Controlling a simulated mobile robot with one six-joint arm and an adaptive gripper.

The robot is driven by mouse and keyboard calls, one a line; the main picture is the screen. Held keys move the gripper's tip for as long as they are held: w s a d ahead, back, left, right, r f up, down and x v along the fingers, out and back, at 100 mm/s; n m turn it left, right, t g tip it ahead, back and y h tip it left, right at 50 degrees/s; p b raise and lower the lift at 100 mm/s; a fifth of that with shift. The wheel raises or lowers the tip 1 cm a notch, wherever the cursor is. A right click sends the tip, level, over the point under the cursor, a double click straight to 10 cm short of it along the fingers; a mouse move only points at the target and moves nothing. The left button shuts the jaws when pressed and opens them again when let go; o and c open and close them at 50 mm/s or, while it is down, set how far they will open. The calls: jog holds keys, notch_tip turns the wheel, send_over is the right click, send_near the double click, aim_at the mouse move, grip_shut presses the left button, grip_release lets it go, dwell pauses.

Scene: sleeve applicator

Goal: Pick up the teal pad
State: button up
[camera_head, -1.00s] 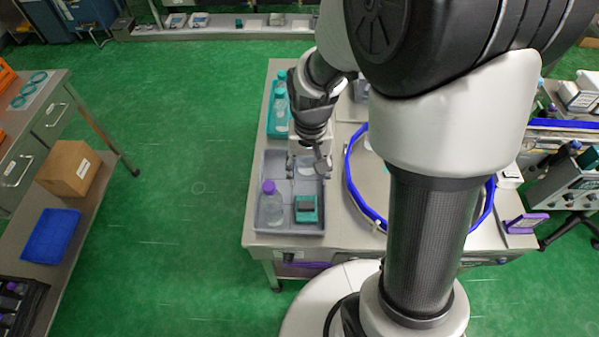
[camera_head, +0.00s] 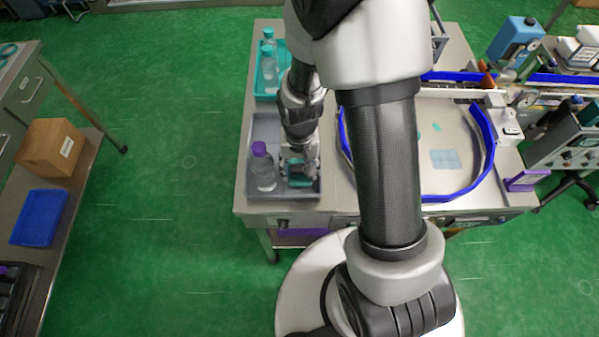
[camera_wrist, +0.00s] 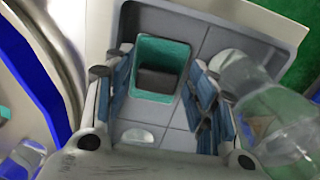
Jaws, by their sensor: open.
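The teal pad (camera_wrist: 178,50) has a square teal rim with a dark middle. It lies in the front right part of a grey tray (camera_wrist: 228,17). My gripper (camera_wrist: 158,88) is open and empty, with one finger at the left and one at the right of the pad in the wrist view. I cannot tell how far above the tray floor the fingertips are. In the head view my gripper (camera_head: 298,163) covers much of the teal pad (camera_head: 297,182), leaving only teal parts showing.
A clear bottle with a purple cap (camera_head: 262,172) stands in the tray just left of the pad, close to the right finger in the wrist view. A small white round item (camera_wrist: 138,136) lies in the tray.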

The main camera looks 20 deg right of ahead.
aim_at(300, 172)
jog(key=shift+f, duration=0.45)
jog(key=c, duration=0.8)
jog(key=shift+r, duration=0.1)
jog(key=shift+c, duration=0.2)
notch_tip(300, 172, up, 20)
jog(key=p, duration=0.5)
jog(key=shift+p, duration=0.4)
